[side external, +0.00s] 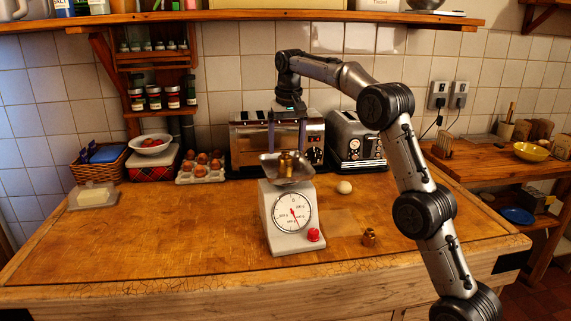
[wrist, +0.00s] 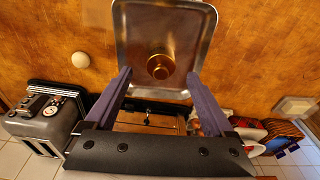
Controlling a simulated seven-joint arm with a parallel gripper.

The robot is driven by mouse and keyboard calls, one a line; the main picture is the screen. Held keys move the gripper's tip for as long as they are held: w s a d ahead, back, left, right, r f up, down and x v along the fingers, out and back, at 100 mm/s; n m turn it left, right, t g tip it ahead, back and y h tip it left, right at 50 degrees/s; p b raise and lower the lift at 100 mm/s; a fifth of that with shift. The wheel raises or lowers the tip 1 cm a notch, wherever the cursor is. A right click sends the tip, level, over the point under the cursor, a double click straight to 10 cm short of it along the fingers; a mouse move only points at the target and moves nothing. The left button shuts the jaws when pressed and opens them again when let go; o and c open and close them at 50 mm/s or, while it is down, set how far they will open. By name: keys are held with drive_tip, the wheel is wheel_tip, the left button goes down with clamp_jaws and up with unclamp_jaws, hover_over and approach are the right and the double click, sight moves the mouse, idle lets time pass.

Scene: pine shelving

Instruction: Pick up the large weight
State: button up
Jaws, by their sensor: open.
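A brass weight (side external: 289,165) stands in the metal pan (side external: 271,172) of the white kitchen scale (side external: 279,236). It looks larger than the other brass weight (side external: 369,237), which stands on the worktop to the right of the scale. My gripper (side external: 288,138) points down above the pan. In the wrist view my gripper (wrist: 159,76) is open and empty, with its two fingers spread over the near edge of the pan (wrist: 135,30). The brass weight (wrist: 161,66) shows between the fingertips, below them. I cannot tell the exact height gap.
A toaster oven (side external: 250,145) and a toaster (side external: 355,140) stand behind the scale. An egg (side external: 344,187) lies right of it. An egg tray (side external: 200,173) and a butter dish (side external: 93,196) stand left. The worktop's front left is clear.

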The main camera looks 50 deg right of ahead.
sight(286, 152)
drive_tip(key=shift+w+d+f, duration=0.1)
drive_tip(key=shift+w+f, duration=0.05)
drive_tip(key=shift+f, duration=1.15)
drive_tip(key=shift+w+d+f, duration=0.1)
drive_tip(key=shift+f, duration=1.15)
clamp_jaws()
